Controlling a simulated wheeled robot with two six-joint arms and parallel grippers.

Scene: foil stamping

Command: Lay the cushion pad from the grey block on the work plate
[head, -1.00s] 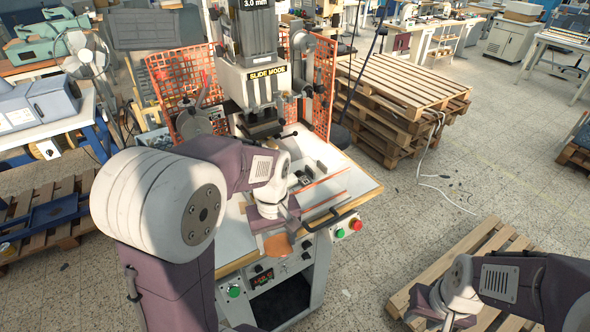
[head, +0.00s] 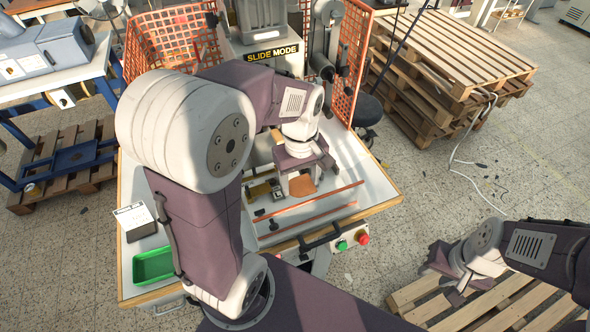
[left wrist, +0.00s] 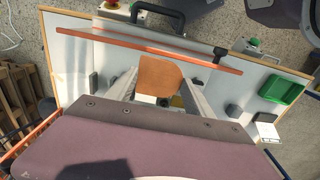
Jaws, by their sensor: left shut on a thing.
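The cushion pad is a thin orange-brown piece (head: 302,188). My left gripper (head: 301,174) is shut on it and holds it over the machine table, beyond the front orange strip. In the left wrist view the pad (left wrist: 160,76) sits between the two pale fingers, its free end outward. The work plate and the grey block cannot be made out for certain; my left arm and gripper cover much of the area below the press head (head: 262,45). My right gripper (head: 447,280) is away from the table, above a pallet at the lower right; its fingers are unclear.
Small dark and brass fixtures (head: 262,190) stand left of the pad. Two orange strips (head: 305,222) cross the table's front part. A green tray (head: 153,265) and a white card (head: 134,217) lie at left. Orange mesh guards (head: 355,62) flank the press. A black handle (head: 322,238) is in front.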

